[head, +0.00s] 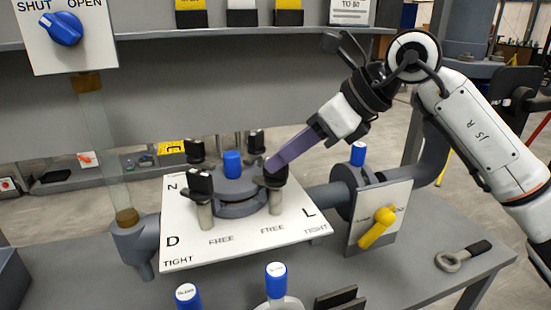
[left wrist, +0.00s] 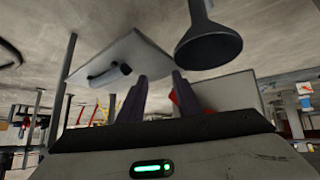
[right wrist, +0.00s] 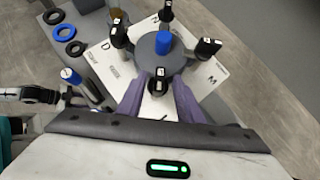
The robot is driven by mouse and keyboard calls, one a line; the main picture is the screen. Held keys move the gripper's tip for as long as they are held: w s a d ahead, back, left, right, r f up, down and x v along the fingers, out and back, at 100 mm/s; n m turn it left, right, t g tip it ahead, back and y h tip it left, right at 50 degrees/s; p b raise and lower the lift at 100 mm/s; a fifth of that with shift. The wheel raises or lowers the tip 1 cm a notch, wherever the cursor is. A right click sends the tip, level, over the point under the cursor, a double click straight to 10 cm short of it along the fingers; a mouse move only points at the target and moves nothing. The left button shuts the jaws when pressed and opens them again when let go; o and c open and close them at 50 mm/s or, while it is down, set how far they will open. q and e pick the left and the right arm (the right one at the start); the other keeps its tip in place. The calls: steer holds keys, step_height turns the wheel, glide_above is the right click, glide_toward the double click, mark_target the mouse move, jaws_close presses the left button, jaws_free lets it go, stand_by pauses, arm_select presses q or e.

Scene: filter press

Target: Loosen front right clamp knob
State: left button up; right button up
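The front right clamp knob (head: 275,180) is a black T-shaped knob on a pale post, on the white plate (head: 300,230) marked FREE and TIGHT. My right gripper (head: 270,165) reaches it from the upper right, its purple fingers at the knob and partly hiding it. In the right wrist view the fingers are apart, with the knob (right wrist: 158,82) between their tips; I cannot tell whether they touch it. The grey round lid (head: 238,185) with a blue cap sits among the clamps. My left gripper (left wrist: 160,90) is open and empty, out of the head view.
The other clamp knobs stand front left (head: 200,183), back left (head: 195,150) and back right (head: 255,142). A yellow valve handle (head: 377,228) is to the right. A dark funnel-shaped part (left wrist: 208,42) hangs near my left fingers.

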steer(key=shift+x, duration=1.65)
steer(key=shift+c, duration=0.5)
jaws_close()
